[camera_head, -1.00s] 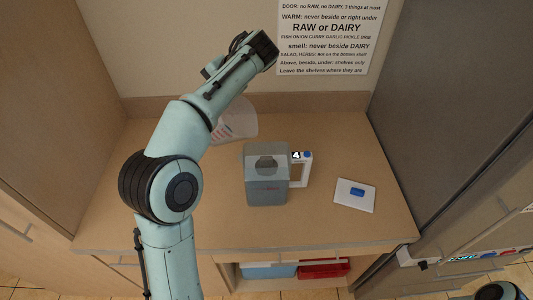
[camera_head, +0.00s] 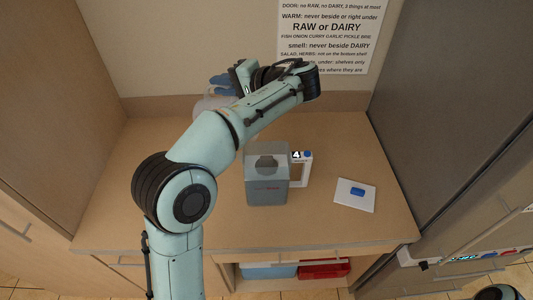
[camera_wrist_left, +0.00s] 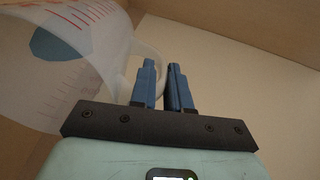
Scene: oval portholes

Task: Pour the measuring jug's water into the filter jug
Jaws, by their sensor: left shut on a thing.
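The measuring jug (camera_head: 212,104) is a clear, pale vessel, mostly hidden behind my left arm at the back left of the counter. In the left wrist view the jug (camera_wrist_left: 100,75) fills the left side, with red scale marks and a blue-grey patch inside. My left gripper (camera_head: 222,84) has blue fingers and is shut on the jug's handle; its fingers (camera_wrist_left: 163,75) also show in the wrist view. The filter jug (camera_head: 267,190) is a grey, boxy vessel with a translucent top and a white handle, standing mid-counter, apart from the measuring jug. My right gripper is not in view.
A white card (camera_head: 355,203) with a blue block (camera_head: 357,191) lies right of the filter jug. A printed sign (camera_head: 325,45) hangs on the back wall. Grey cabinet sides bound the right. The front counter is clear. Blue and red bins sit below.

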